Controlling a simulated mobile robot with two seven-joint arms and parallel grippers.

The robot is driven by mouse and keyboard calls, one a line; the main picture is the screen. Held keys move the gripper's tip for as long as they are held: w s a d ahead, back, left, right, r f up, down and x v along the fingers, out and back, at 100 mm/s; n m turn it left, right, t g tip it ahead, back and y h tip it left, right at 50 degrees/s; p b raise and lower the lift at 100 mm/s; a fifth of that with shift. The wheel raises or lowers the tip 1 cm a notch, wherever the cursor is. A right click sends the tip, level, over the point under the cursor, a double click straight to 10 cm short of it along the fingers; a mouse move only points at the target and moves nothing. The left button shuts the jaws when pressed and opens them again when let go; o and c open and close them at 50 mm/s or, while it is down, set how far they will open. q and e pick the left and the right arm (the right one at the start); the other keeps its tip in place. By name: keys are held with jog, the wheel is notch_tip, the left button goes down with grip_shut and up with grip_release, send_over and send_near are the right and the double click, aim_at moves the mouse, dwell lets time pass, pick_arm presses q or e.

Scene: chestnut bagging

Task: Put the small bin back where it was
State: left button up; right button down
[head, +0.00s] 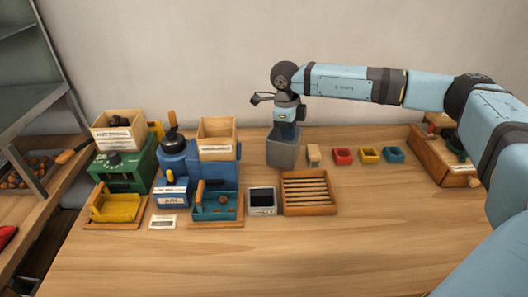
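My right gripper (286,133) points down at the back middle of the table, directly over a grey box (283,154). A dark blue shape shows at the fingers; I cannot tell if it is a held bin or part of the gripper, nor if it touches the box. Three small bins stand in a row to the right: a red bin (343,156), a yellow bin (369,155) and a teal bin (393,155). A small beige block (313,155) stands between the grey box and the red bin. My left gripper is not in view.
A blue machine (176,163) and a green machine (122,170) with trays stand at left. A small scale (262,200) and a slatted wooden tray (309,193) lie in front of the grey box. A wooden crate (425,157) stands at right. The front table is clear.

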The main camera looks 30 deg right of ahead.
jog(key=w+a, duration=0.3)
jog(key=a, duration=0.2)
jog(key=f, duration=0.6)
jog(key=shift+w+a+f, duration=0.2)
jog(key=shift+a+f, duration=0.1)
jog(key=shift+w+a+f, duration=0.15)
jog(key=shift+w+f, duration=0.05)
jog(key=shift+f, duration=0.05)
jog(key=shift+s, duration=0.1)
jog(key=shift+f, duration=0.15)
jog(key=c, duration=1.4)
grip_release()
jog(key=shift+o, duration=0.2)
